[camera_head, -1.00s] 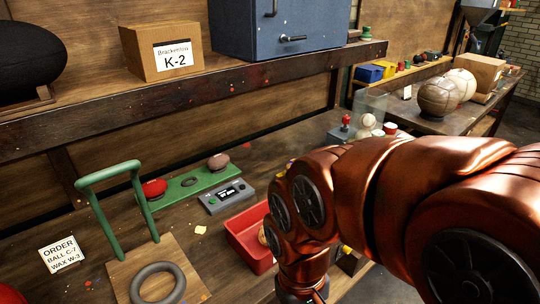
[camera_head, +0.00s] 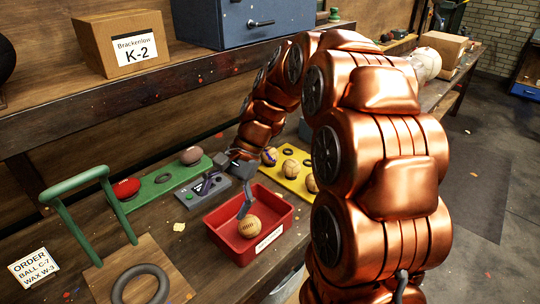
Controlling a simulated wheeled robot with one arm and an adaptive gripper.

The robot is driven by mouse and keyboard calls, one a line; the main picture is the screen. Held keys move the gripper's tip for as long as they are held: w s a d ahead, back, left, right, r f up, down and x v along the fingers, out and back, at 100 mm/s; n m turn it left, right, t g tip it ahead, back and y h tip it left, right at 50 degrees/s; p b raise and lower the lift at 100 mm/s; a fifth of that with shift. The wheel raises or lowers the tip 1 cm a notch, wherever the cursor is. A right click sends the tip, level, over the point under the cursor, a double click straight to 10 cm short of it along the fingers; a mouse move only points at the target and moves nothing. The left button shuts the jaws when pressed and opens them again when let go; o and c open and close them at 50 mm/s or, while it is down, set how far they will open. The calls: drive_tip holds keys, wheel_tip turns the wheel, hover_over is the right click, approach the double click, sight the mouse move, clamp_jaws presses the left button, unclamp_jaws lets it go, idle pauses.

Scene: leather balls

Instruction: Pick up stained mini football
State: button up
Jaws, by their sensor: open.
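Several mini balls show. A tan ball with dark marks (camera_head: 249,226) lies in the red bin (camera_head: 222,243). The purple mark best fits the stained mini football. My gripper (camera_head: 224,202) is open and empty, fingers pointing down, over the bin's back-left edge and the grey control box. It is left of the purple-stained ball and not touching it.
A green rack (camera_head: 160,190) holds a red ball (camera_head: 126,188) and a brown ball (camera_head: 191,155). The shelf above bears a box (camera_head: 122,45). My arm hides much of the right.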

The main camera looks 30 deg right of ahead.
drive_tip(key=w+d+m+t+y, duration=0.2)
drive_tip(key=w+d+m, duration=0.3)
drive_tip(key=w+d, duration=0.35)
drive_tip(key=m+t+y+p, duration=0.2)
drive_tip(key=m+t, duration=0.6)
drive_tip(key=m, duration=0.4)
approach(275, 153)
drive_tip(key=shift+g, duration=0.3)
drive_tip(key=w+a, duration=0.1)
drive_tip(key=w+a+f+p, duration=0.1)
drive_tip(key=w+p, duration=0.1)
drive_tip(key=shift+w+a+f, duration=0.35)
drive_tip(key=shift+a, duration=0.05)
drive_tip(key=shift+d+f+p+x, duration=0.1)
drive_tip(key=shift+p+x, duration=0.3)
drive_tip(key=shift+x, duration=0.55)
drive_tip(key=shift+d+f+p+x, duration=0.15)
drive_tip(key=shift+p+x, duration=0.3)
drive_tip(key=shift+x, duration=0.5)
drive_tip(key=shift+d+f+p+x, duration=0.1)
drive_tip(key=shift+p+x, duration=0.3)
drive_tip(key=shift+x, duration=0.5)
drive_tip(key=shift+w, duration=0.15)
drive_tip(key=shift+c, duration=0.4)
drive_tip(key=c, duration=1.2)
